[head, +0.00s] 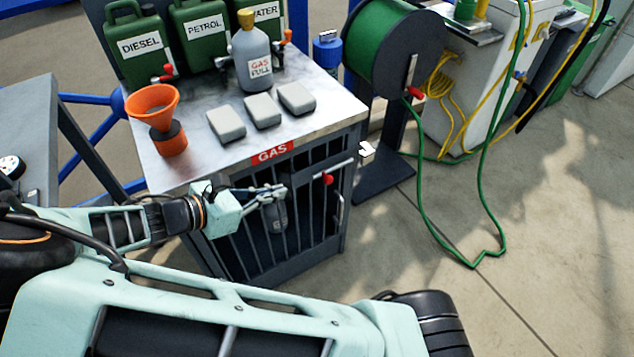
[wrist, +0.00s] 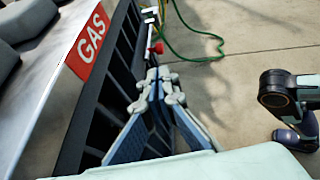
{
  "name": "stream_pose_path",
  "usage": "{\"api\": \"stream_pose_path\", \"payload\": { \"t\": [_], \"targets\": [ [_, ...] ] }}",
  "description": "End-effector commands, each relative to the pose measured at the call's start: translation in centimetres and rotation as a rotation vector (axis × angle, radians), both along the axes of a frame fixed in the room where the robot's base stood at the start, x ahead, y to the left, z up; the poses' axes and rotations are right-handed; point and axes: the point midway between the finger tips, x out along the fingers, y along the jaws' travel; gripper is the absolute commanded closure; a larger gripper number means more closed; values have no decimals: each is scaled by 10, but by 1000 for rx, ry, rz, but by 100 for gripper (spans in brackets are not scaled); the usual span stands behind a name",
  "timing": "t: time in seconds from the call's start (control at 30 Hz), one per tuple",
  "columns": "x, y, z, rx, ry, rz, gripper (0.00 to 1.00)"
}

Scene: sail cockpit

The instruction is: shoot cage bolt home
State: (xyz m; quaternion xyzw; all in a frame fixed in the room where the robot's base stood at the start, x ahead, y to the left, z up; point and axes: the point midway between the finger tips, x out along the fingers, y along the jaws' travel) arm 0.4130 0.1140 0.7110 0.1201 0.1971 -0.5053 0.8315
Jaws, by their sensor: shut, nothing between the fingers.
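The gas cage (head: 262,245) is a dark barred cabinet under the worktop, with a red GAS label (head: 271,153). Its bolt (head: 343,168) is a pale rod with a red knob (head: 327,179) on the upper right of the barred front. The red knob shows in the wrist view (wrist: 157,47) just beyond my fingertips. A white bracket (head: 367,152) shows by the cage's right edge; whether the rod enters it is unclear. My gripper (head: 280,192) is shut and empty in front of the bars, left of the knob and apart from it in the head view. The wrist view shows its closed fingers (wrist: 158,82).
A curved metal handle (head: 339,210) is below the bolt. The worktop (head: 185,168) holds an orange funnel (head: 153,105), a gas bottle (head: 253,60), grey blocks (head: 262,110) and green cans. A green hose (head: 425,215) lies at right. Floor right of the cage is mostly clear.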

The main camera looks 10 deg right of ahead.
Motion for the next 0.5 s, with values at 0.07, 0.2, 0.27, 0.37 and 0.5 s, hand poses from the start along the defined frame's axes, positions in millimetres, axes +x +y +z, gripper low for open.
{"api": "stream_pose_path", "payload": {
  "t": [0.07, 0.2, 0.27, 0.37, 0.5],
  "targets": [
    [3, -8, -6, -2, 0, -2, 100],
    [13, -28, -19, -3, 0, -4, 100],
    [19, -39, -25, -4, -1, -4, 100],
    [28, -56, -35, -4, 0, -4, 100],
    [39, -79, -48, -3, 0, -4, 100]
  ]
}}
